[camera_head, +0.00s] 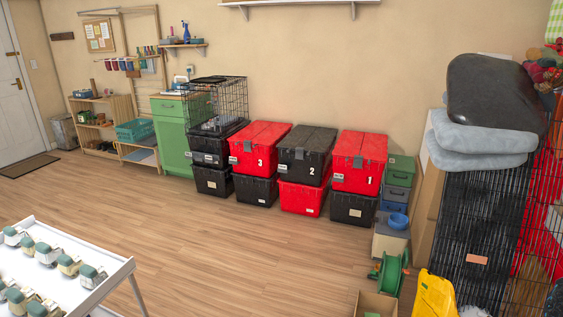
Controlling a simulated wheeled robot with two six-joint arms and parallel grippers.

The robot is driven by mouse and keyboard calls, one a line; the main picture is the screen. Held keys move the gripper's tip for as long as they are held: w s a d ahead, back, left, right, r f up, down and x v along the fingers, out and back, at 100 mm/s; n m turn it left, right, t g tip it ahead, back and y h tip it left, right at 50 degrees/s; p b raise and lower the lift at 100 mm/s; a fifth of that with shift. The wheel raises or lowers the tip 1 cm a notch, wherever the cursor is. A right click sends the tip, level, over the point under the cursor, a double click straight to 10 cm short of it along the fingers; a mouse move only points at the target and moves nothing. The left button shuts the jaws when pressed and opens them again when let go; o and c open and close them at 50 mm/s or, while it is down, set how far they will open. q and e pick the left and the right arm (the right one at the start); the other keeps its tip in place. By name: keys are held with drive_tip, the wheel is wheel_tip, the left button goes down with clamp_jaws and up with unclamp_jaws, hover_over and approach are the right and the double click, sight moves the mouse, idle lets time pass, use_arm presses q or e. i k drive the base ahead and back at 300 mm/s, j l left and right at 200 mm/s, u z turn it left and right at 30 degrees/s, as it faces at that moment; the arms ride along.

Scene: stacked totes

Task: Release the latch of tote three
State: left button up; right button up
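Tote three (264,160) is a red tote marked with a white 3. It stands against the far wall, on top of a black tote (256,190). A small grey latch (247,146) shows at the front edge of its lid. From here it is too small to tell whether it is fastened. The lid looks closed and nothing stands on it. Neither of my grippers is in view.
Black tote two (312,164) and red tote one (350,179) stand on other totes to the right. A wire crate (232,97) tops the left stack. Open wooden floor (220,235) lies before the totes. A white table (75,285) stands front left; a green reel (391,271) sits right.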

sight(247, 143)
drive_tip(key=i+j, duration=0.15)
drive_tip(key=i, duration=0.35)
drive_tip(key=i+j, duration=0.15)
drive_tip(key=i, duration=0.4)
drive_tip(key=i+j, duration=0.15)
drive_tip(key=i, duration=0.35)
drive_tip(key=i+j, duration=0.15)
drive_tip(key=i, duration=0.4)
drive_tip(key=i+j, duration=0.15)
drive_tip(key=i, duration=0.35)
drive_tip(key=z, duration=0.05)
